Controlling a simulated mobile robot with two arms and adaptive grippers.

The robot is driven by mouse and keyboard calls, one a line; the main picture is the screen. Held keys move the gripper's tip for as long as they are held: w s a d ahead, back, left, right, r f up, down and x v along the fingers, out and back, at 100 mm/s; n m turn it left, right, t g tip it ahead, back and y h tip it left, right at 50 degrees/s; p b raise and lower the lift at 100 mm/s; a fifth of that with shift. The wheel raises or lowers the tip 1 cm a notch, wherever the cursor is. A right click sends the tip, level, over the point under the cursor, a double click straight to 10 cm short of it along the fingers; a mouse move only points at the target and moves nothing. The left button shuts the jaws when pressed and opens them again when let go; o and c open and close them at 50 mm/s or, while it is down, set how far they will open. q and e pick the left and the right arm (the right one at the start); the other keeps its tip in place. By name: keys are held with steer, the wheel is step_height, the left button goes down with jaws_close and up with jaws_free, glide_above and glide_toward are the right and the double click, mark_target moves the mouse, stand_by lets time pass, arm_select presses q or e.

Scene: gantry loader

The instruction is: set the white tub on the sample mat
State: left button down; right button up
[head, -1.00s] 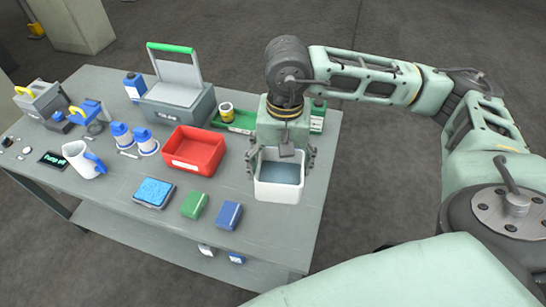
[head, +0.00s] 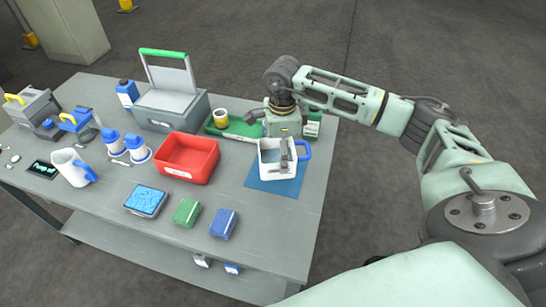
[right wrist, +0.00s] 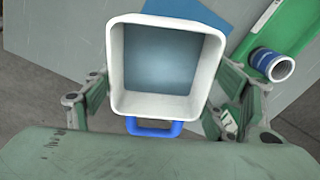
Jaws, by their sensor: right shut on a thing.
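The white tub (head: 266,170), with a blue handle (head: 305,150) on its right side, is over the blue sample mat (head: 275,187) near the table's right edge. Whether its base touches the mat is unclear. My right gripper (head: 283,152) is shut on the tub, reaching in from behind and above. In the right wrist view the tub (right wrist: 118,75) stands between my fingers, open top toward the camera, with a bluish interior. Part of the mat (right wrist: 185,14) shows beyond it. My left gripper is not in view.
A red bin (head: 187,158) stands left of the mat. A blue sponge tray (head: 146,200), a green box (head: 187,212) and a blue box (head: 223,223) lie in front. A green tray (head: 235,127) and a grey toolbox (head: 168,108) are behind.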

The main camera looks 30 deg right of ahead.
mark_target(273, 160)
steer(key=w+f, duration=0.1)
steer(key=w, duration=0.1)
steer(key=shift+w+a+f, duration=0.35)
steer(key=shift+f+p, duration=0.35)
steer(key=shift+f, duration=0.25)
step_height(273, 160, down, 2)
steer(key=shift+f+p, duration=0.2)
steer(key=shift+p, duration=0.15)
steer(key=shift+f, duration=0.25)
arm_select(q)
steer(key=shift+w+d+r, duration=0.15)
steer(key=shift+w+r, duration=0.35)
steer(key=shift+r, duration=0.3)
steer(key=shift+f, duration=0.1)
arm_select(e)
steer(key=shift+f, duration=0.1)
steer(key=shift+f+b, duration=0.15)
steer(key=shift+b, duration=0.2)
steer(key=o, duration=1.3)
